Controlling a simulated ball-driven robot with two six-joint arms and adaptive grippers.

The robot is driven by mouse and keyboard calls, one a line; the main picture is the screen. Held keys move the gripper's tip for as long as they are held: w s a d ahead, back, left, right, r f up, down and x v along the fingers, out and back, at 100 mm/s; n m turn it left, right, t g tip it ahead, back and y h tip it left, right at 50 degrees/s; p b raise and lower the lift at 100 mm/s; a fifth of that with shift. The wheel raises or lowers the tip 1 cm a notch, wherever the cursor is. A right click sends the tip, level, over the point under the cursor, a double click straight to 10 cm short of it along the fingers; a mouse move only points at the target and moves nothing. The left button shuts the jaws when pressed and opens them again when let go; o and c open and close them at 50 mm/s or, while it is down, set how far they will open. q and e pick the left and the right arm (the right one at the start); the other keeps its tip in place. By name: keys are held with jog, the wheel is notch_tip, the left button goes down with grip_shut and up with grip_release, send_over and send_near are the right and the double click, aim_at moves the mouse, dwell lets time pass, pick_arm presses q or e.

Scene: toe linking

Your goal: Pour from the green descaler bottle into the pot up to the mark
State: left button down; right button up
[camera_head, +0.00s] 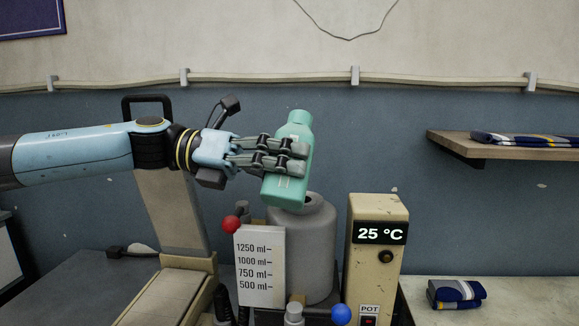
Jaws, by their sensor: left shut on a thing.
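My left gripper (276,153) is shut on the green bottle (289,181), reaching in from the left. The bottle is nearly upright, with its narrower top end leaning a little to the right. Its lower end shows just above or in front of the grey pot's opening; I cannot tell whether they touch. The pot (311,253) stands behind a white scale plate (260,268) marked 500, 750, 1000 and 1250 ml. The liquid level inside the pot is hidden. My right gripper is out of view.
A beige control box (376,278) reading 25 °C stands right of the pot, with a switch labelled POT. A red knob (231,224) and a blue knob (341,314) are nearby. A folded cloth (456,294) lies at right, below a wall shelf (500,149).

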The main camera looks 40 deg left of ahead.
pick_arm(q)
jog(key=shift+s, duration=0.1)
jog(key=shift+s+d+n, duration=0.1)
jog(key=shift+s+n, duration=0.05)
jog(key=shift+n, duration=0.35)
jog(key=shift+s+d+f+n+g, duration=0.1)
jog(key=shift+s+n+g, duration=0.1)
jog(key=shift+n+g, duration=0.2)
jog(key=shift+s+f+n, duration=0.15)
jog(key=shift+s+n, duration=0.05)
jog(key=shift+n, duration=0.3)
dwell(0.3)
jog(key=shift+s+d+f+n+g+b, duration=0.15)
jog(key=shift+n+g+b, duration=0.15)
jog(key=shift+n, duration=0.2)
